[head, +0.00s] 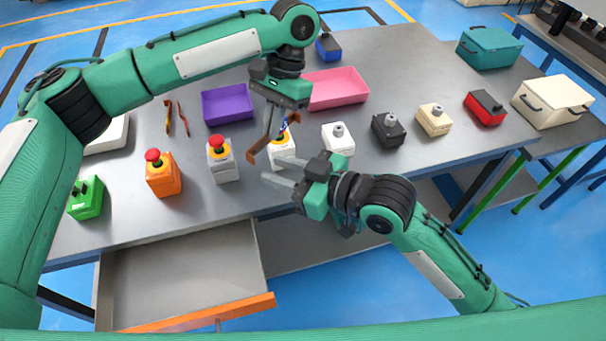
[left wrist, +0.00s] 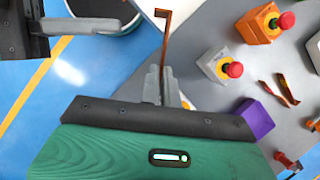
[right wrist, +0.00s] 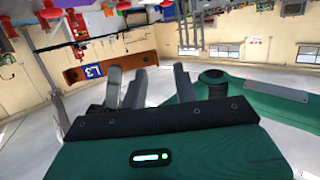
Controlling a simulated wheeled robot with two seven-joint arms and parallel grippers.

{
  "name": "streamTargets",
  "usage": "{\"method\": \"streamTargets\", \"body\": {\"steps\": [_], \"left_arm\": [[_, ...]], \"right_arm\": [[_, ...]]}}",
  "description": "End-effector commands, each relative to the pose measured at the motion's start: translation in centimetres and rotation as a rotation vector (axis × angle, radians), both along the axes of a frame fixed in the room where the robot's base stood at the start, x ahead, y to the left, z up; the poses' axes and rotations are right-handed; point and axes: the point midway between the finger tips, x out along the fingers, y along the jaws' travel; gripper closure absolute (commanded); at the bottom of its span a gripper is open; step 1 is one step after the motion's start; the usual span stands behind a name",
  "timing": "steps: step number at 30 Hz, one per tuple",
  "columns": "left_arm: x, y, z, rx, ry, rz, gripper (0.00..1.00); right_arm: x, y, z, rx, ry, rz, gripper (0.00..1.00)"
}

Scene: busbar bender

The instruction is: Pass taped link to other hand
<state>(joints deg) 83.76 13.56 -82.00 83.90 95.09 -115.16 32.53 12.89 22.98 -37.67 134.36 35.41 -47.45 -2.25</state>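The taped link is a bent copper-brown bar (head: 260,146) held up above the table, with a blue patch near its upper end. My left gripper (head: 273,130) is shut on it and points down. In the left wrist view the link (left wrist: 165,38) sticks out beyond the shut fingers (left wrist: 162,80) and bends at its end. The right wrist view shows the link (right wrist: 92,72) with a white "L3" label, beyond the fingertips. My right gripper (head: 268,176) is open and empty, just below and right of the link's lower end, apart from it.
Several button boxes stand along the table (head: 330,210), including an orange one (head: 163,180), a grey one (head: 221,165) and a white one (head: 338,142). A purple tray (head: 227,106) and a pink tray (head: 340,90) lie behind. An open drawer (head: 185,275) juts out in front.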

Motion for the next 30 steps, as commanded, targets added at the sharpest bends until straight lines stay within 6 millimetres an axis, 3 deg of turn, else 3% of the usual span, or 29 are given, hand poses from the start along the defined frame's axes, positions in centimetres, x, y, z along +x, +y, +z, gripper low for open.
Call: {"method": "streamTargets", "body": {"steps": [9,21,26,30], "left_arm": [[0.0,0.0,0.0,0.0,0.0,0.0,1.0],[0.0,0.0,0.0,0.0,0.0,0.0,1.0],[0.0,0.0,0.0,-0.001,-0.001,0.0,1.0],[0.1,0.0,0.1,-0.001,-0.002,0.001,1.0]], "right_arm": [[2.0,3.2,-0.7,0.001,0.0,0.0,0.7],[2.3,3.7,-0.9,0.0,0.0,-0.001,0.7],[2.3,3.7,-0.9,0.0,0.001,-0.001,1.0],[2.2,3.8,-0.9,0.001,0.001,0.002,1.0]]}}
